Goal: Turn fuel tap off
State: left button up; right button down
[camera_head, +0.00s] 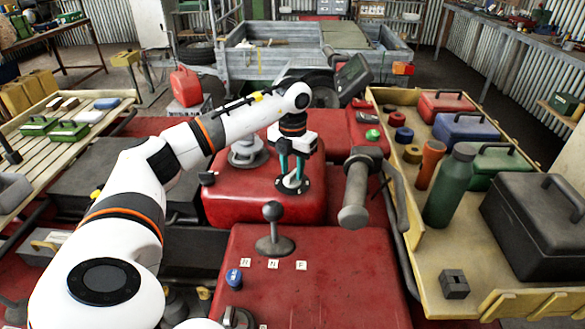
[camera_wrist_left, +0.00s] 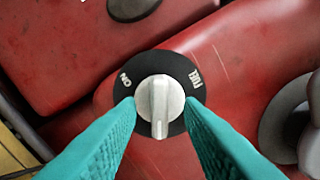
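The fuel tap (camera_wrist_left: 160,98) is a pale grey round knob with a raised lever on a black disc, set on a red panel. In the left wrist view its lever points toward the bottom of the picture. The disc reads "ON" at upper left and "FUEL" at upper right. In the head view the tap (camera_head: 292,183) sits on the red bodywork beneath my gripper. My left gripper (camera_head: 292,172) points down at it. Its teal fingers are open, one on each side of the knob (camera_wrist_left: 160,108); whether they touch it I cannot tell. My right gripper is in neither view.
A grey filler cap (camera_head: 247,153) stands left of the tap, and a dark handlebar grip (camera_head: 355,195) to its right. A black-knobbed lever (camera_head: 273,225) rises nearer me. A tray (camera_head: 440,276) with bottles and boxes lies at right, a slatted rack (camera_head: 30,165) at left.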

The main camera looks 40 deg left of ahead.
pick_arm(q)
jog(key=shift+f, duration=0.55)
grip_shut()
